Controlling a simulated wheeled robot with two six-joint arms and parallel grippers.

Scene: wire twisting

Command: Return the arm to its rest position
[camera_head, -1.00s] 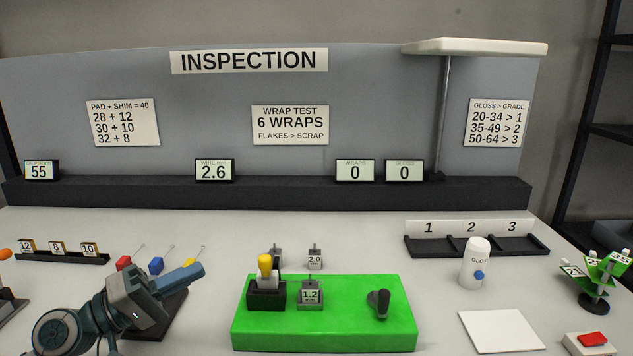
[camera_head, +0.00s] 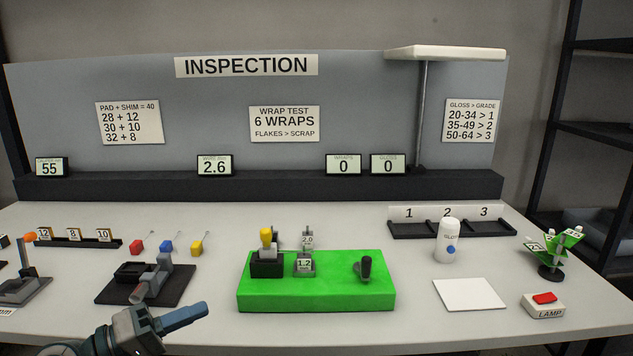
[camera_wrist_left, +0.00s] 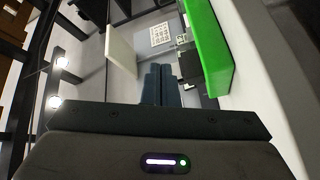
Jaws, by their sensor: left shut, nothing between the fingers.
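My left gripper (camera_head: 183,318) is at the lower left in the head view, low at the front edge of the table. Its blue-grey fingers are together and hold nothing. In the left wrist view the closed fingers (camera_wrist_left: 160,85) show in the middle, with the green block (camera_wrist_left: 212,50) to their right. In the head view the green block (camera_head: 315,293) is to the right of the gripper and apart from it. My right gripper is not in view.
A black-based device (camera_head: 115,292) stands behind the left gripper. Red, blue and yellow (camera_head: 197,247) blocks lie behind it. A white bottle (camera_head: 447,242), a white pad (camera_head: 469,294) and a lamp button (camera_head: 544,304) are at the right. The table between block and pad is clear.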

